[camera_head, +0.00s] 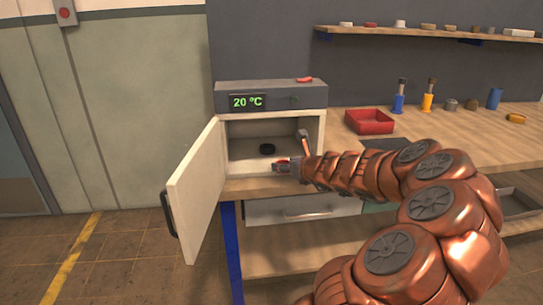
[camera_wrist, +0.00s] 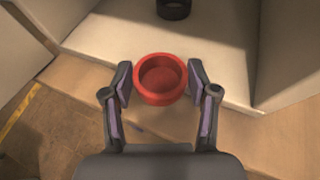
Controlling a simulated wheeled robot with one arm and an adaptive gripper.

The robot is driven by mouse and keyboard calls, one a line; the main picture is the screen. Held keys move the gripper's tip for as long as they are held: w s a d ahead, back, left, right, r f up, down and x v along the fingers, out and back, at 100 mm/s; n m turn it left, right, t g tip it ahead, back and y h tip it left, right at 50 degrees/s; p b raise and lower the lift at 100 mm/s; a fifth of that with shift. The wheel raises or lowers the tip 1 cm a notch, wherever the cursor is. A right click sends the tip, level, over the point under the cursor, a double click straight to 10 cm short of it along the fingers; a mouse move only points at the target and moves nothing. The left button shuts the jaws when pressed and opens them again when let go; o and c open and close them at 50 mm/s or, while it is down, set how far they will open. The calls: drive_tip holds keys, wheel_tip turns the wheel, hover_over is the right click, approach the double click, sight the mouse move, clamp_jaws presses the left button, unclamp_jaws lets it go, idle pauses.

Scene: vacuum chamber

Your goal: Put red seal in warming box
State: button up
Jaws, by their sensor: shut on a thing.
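The red seal (camera_wrist: 160,100) is a round red ring-shaped piece held between the two fingers of my gripper (camera_wrist: 160,84) in the wrist view. In the head view, my gripper (camera_head: 287,166) is at the front opening of the warming box (camera_head: 272,98), with a bit of the red seal (camera_head: 283,161) showing beside it. The box is open, its door (camera_head: 196,192) swung out to the left, and its display reads 20 °C. A black ring (camera_head: 267,149) lies inside on the box floor; it also shows in the wrist view (camera_wrist: 174,8).
A red tray (camera_head: 369,121) stands on the bench right of the box. Blue and yellow tools (camera_head: 428,97) and small parts stand farther right. A small red object (camera_head: 304,79) lies on top of the box. The box floor in front of the black ring is clear.

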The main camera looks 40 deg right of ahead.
drive_tip(key=w, duration=0.2)
drive_tip(key=w+d, duration=0.1)
drive_tip(key=w, duration=0.2)
drive_tip(key=shift+d, duration=0.2)
drive_tip(key=w, duration=0.3)
drive_tip(key=shift+w+d, duration=0.35)
drive_tip(key=shift+d, duration=0.05)
drive_tip(key=shift+f+b, duration=0.3)
drive_tip(key=shift+b, duration=0.05)
drive_tip(key=shift+f, duration=0.15)
drive_tip(key=o, duration=0.8)
drive_tip(key=shift+o, duration=0.2)
drive_tip(key=shift+s+r, duration=0.3)
drive_tip(key=p+v, duration=0.2)
drive_tip(key=v, duration=0.9)
drive_tip(key=shift+s+r, duration=0.15)
drive_tip(key=shift+s, duration=0.05)
